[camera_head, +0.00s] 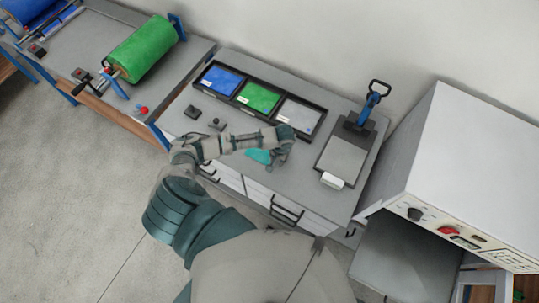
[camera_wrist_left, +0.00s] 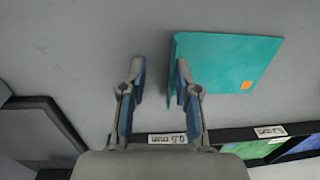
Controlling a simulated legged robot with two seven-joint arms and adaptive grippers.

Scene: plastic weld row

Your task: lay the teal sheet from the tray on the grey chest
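The teal sheet (camera_head: 258,156) shows partly behind my arm in the head view and appears to lie on the top of the grey chest (camera_head: 308,165). In the left wrist view the teal sheet (camera_wrist_left: 232,62), with a small orange mark, is right of the fingers. My left gripper (camera_head: 280,158) is low over the chest top. In the left wrist view the left gripper (camera_wrist_left: 160,72) has its fingers apart with only grey surface between them; the right finger is at the sheet's left edge. I cannot tell whether they touch. My right gripper is not in view.
The black tray (camera_head: 263,86) along the chest's back holds blue, green and pale grey sheets. A press with a blue handle (camera_head: 371,102) and grey plate stands at right. A white machine (camera_head: 468,165) is beyond it. A green roll (camera_head: 145,49) is on the left bench.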

